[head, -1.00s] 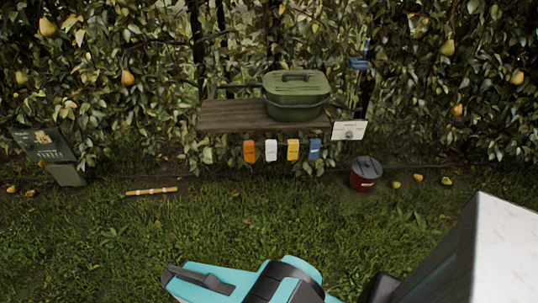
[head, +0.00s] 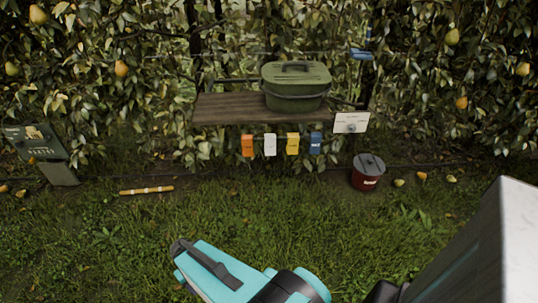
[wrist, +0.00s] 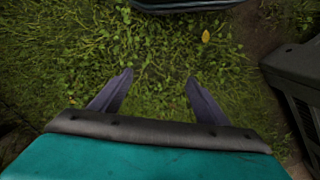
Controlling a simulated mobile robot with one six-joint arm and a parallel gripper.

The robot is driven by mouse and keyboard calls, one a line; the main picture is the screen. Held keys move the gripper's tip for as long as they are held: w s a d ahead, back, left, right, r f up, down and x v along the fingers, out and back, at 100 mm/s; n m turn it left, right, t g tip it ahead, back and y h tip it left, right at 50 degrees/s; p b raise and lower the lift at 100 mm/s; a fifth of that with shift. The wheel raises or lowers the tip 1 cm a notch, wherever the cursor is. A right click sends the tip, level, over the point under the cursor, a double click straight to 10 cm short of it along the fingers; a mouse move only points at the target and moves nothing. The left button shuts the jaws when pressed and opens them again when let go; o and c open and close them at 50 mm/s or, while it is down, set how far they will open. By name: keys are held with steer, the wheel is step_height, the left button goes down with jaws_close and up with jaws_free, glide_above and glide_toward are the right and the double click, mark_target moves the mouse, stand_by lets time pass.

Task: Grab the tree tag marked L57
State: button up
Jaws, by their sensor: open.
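Several tags hang in a row below the wooden shelf (head: 225,109) in the head view. They are an orange tag (head: 247,146), a white tag (head: 270,145), a yellow tag (head: 292,144) and a blue tag (head: 316,143). Their markings are too small to read, so I cannot tell which is L57. My gripper (wrist: 159,76) is open and empty in the wrist view, with its two fingers apart over grass. No tag shows between or near the fingers there. In the head view my teal arm is low in the foreground, well short of the tags.
A green lidded pot (head: 297,92) stands on the shelf. A white card (head: 350,123) and a red pot (head: 368,172) are to its right. A dark sign (head: 38,142) stands left, near a yellow stick (head: 146,190). Grass in front is clear.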

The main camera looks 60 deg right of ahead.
steer(key=w+d+f+m+t+h+b, duration=0.2)
steer(key=w+d+f+t+b, duration=0.2)
steer(key=w+d+b, duration=0.75)
steer(key=w+d+r+m+t+h+b, duration=0.1)
steer(key=w+d+m+t+h+b, duration=0.15)
steer(key=d, duration=0.75)
steer(key=w+d+r+m+t+h+b, duration=0.1)
steer(key=d+b, duration=0.3)
steer(key=d, duration=0.5)
steer(key=m+t+h+b, duration=0.35)
steer(key=h+b, duration=0.55)
steer(key=b, duration=0.8)
glide_toward(270, 148)
steer(key=v, duration=0.4)
steer(key=shift+d+n, duration=0.3)
steer(key=shift+d, duration=0.1)
steer(key=shift+b+x, duration=1.05)
steer(key=shift+x, duration=3.2)
steer(key=shift+w, duration=0.1)
